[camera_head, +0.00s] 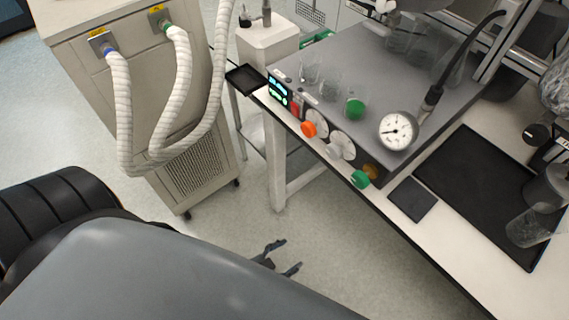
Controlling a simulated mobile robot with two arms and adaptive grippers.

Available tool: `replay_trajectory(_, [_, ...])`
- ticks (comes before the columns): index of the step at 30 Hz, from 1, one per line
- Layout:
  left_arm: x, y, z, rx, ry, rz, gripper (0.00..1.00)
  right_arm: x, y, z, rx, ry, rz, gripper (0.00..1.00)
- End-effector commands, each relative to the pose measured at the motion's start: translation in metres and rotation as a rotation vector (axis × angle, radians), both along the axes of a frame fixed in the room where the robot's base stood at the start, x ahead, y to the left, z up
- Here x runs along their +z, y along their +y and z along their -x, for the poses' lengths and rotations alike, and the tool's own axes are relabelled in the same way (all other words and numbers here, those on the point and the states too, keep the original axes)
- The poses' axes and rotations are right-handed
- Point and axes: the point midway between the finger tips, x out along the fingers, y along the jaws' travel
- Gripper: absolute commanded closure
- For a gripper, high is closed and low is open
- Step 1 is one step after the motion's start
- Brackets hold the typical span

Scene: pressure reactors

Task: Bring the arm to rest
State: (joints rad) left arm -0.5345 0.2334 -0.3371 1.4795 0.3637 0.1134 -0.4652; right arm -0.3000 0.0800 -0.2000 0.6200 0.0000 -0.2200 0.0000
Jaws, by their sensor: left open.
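My left arm (170,275) comes in from the lower left as a large grey link that covers the bottom left of the view. Past its edge my left gripper (284,257) shows, small and dark, over the bare floor. Its two fingers are spread apart with nothing between them. It is clear of the bench and touches nothing that I can see. The rest of the gripper is hidden behind the arm link. My right gripper is not in view.
A grey reactor unit (350,75) with a gauge (397,131) and knobs stands on the white bench (455,245). A black tray (480,190) and glass beaker (530,228) are at right. A beige wheeled cabinet (85,75) with white hoses (122,110) stands upper left. Floor between is free.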

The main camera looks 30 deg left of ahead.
Motion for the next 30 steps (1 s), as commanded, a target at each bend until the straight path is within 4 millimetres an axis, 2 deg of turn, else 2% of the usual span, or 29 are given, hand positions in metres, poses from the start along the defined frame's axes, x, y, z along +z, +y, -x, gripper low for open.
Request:
replay_trajectory(6, [-0.014, 0.004, 0.004, 0.005, 0.032, -0.01, 0.36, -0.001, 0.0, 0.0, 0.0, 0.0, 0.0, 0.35])
replay_trajectory(24, [-0.018, 0.005, 0.006, 0.007, 0.041, -0.012, 0.36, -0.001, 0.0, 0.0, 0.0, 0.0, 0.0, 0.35])
replay_trajectory(26, [-0.027, 0.008, 0.01, 0.012, 0.065, -0.018, 0.36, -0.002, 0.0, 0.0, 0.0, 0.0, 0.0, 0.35])
replay_trajectory(29, [-0.061, 0.02, 0.025, 0.032, 0.157, -0.039, 0.36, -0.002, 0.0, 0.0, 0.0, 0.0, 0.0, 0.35])
replay_trajectory(30, [-0.08, 0.027, 0.035, 0.045, 0.211, -0.053, 0.36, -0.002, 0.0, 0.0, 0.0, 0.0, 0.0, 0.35])
